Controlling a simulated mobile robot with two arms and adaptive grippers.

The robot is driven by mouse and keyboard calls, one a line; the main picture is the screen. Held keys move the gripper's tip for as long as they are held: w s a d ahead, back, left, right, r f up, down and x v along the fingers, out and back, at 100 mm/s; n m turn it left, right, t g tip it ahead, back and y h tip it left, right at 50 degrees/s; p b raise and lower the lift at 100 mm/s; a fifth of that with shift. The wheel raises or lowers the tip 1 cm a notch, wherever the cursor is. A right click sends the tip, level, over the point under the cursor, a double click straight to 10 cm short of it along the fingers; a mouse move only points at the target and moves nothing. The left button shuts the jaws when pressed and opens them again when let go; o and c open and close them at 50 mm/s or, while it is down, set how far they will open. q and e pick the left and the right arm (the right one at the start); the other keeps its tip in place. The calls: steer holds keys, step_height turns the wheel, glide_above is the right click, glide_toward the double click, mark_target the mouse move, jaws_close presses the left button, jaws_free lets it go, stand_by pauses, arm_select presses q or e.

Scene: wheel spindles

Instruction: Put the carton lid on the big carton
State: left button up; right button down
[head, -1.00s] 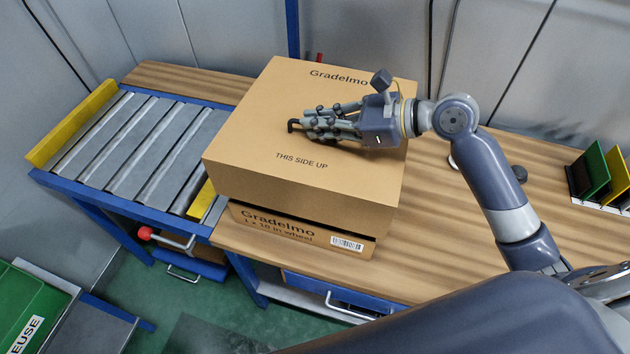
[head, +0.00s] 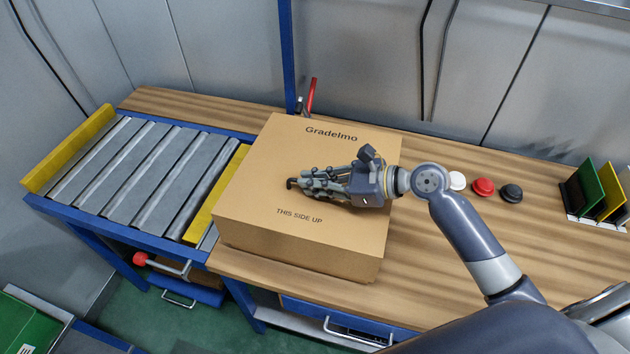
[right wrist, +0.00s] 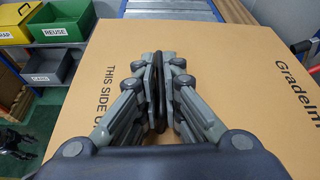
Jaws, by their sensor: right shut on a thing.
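The carton lid (head: 256,213) is a tan cardboard cover marked "Gradelmo" and "THIS SIDE UP". It lies roughly level over the big carton on the bench, and its sides come down around it. The carton's printed front is hidden in the head view, and I cannot tell whether the lid is fully seated. My right gripper (head: 312,185) is on top of the lid, shut on a dark, thin piece at its middle, seemingly a handle. In the right wrist view the fingers (right wrist: 158,85) pinch this piece, with the lid (right wrist: 240,90) around it.
A roller conveyor (head: 140,170) with yellow end strips adjoins the bench on the left. A white, a red (head: 483,187) and a black button stand right of the lid. Coloured panels (head: 595,190) stand far right. The wooden bench (head: 440,240) is clear between.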

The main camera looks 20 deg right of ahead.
steer(key=c, duration=1.8)
jaws_free()
steer(key=shift+f, duration=0.1)
steer(key=shift+o, duration=0.2)
steer(key=shift+s+d, duration=0.1)
steer(key=shift+d, duration=0.05)
steer(key=b+v, duration=0.2)
steer(key=v, duration=0.8)
steer(key=shift+s+d+r, duration=0.15)
steer(key=shift+d+r, duration=0.1)
steer(key=shift+s+d+r, duration=0.3)
steer(key=shift+d, duration=0.05)
